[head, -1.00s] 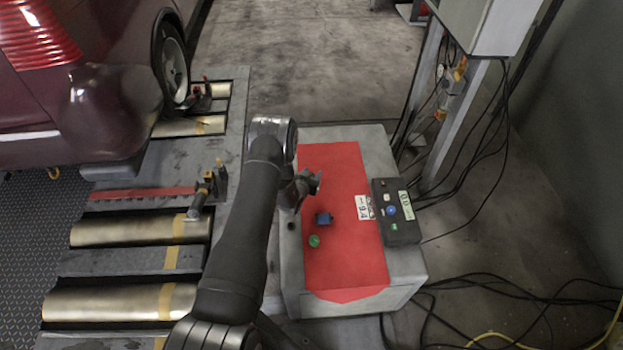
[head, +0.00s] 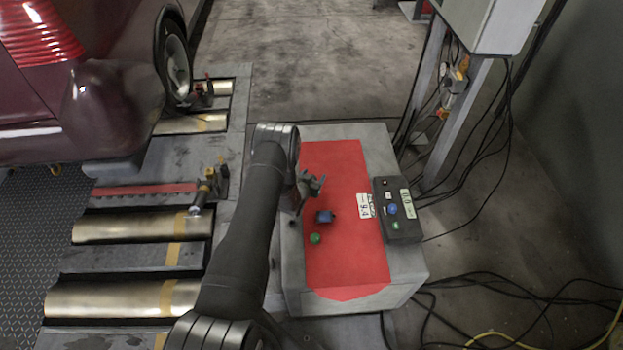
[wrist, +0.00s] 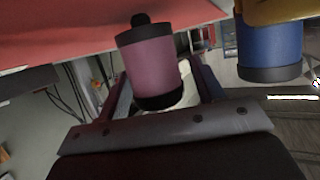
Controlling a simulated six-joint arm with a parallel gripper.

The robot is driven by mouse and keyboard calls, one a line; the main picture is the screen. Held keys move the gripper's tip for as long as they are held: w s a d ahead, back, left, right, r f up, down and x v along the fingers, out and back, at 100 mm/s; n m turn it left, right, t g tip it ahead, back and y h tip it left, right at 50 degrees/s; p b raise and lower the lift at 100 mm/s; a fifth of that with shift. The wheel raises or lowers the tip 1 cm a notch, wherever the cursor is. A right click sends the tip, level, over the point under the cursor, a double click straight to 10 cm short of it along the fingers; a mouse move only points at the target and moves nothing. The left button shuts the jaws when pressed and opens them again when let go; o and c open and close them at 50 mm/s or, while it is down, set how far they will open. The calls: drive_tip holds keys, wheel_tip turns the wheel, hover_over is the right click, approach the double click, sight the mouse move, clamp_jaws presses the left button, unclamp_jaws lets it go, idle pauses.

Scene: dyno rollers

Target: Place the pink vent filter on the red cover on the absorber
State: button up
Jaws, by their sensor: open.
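The red cover (head: 350,262) lies over the top of the grey absorber box (head: 410,277). It also shows along the top of the wrist view (wrist: 60,30). My gripper (head: 312,186) is low over the left part of the cover. In the wrist view, the pink vent filter (wrist: 152,62), a pink cylinder with black ends and a small black knob, is in front of my open gripper (wrist: 163,92), between the fingers in the picture. The knob end overlaps the red cover; I cannot tell whether they touch. I cannot make out the filter in the head view.
A blue item (head: 325,217) and a green one (head: 315,239) are on the cover close to my gripper. A blue cylinder (wrist: 270,45) shows right of the filter in the wrist view. A black control box (head: 397,213) is at the cover's right; its front end is clear.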

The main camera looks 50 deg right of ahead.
drive_tip(key=shift+r, duration=0.2)
drive_tip(key=v, duration=1.2)
drive_tip(key=shift+d+f, duration=0.15)
drive_tip(key=x, duration=1.1)
drive_tip(key=shift+w+d, duration=0.2)
drive_tip(key=shift+d, duration=0.2)
drive_tip(key=shift+a+r, duration=0.1)
drive_tip(key=shift+r, duration=1.1)
drive_tip(key=shift+f, duration=0.1)
